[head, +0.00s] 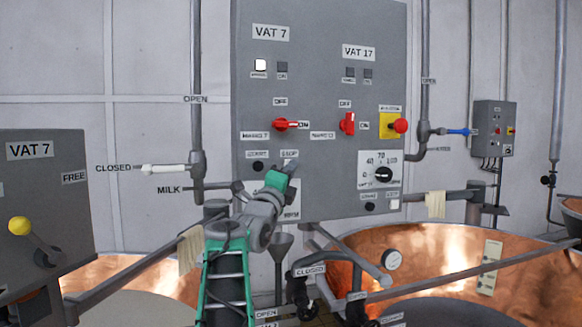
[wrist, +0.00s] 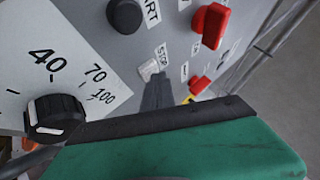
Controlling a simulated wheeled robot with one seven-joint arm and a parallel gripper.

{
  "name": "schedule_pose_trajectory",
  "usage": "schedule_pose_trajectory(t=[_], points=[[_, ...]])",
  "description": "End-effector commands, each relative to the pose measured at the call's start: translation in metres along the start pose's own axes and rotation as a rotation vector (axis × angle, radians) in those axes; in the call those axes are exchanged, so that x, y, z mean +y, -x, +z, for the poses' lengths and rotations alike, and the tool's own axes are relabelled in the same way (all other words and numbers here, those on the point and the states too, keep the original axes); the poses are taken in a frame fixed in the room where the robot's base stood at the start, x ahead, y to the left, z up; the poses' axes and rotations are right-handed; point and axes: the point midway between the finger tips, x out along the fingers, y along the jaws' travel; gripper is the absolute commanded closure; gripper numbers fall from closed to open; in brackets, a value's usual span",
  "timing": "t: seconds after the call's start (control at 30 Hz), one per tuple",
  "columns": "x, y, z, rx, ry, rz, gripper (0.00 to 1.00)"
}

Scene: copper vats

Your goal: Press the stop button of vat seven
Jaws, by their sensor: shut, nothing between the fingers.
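The grey control panel (head: 320,200) has a VAT 7 label (head: 271,33) over its left column. Low in that column are the START and STOP labels, with a black start button (head: 257,166) under START. The white stop button (wrist: 149,69) shows beside the STOP label (wrist: 161,56) in the wrist view; in the head view my gripper hides it. My gripper (head: 291,165) is shut and empty, pointing at the panel just below the STOP label. Its tips (wrist: 157,80) appear right at the white button's edge; I cannot tell whether they touch.
A red switch (head: 286,124) sits above the buttons, and a dial (wrist: 55,116) is close to my gripper. The VAT 17 column has another red switch (head: 347,123) and a red emergency knob (head: 400,125). Pipes and copper vats (head: 440,245) surround the panel.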

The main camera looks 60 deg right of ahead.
Motion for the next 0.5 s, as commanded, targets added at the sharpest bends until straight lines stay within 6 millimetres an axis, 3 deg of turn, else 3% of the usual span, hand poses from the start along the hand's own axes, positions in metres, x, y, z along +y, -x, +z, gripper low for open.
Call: schedule_pose_trajectory(t=[0.5], points=[[-0.008, 0.013, -0.009, -0.001, -0.001, -0.001, 1.00]])
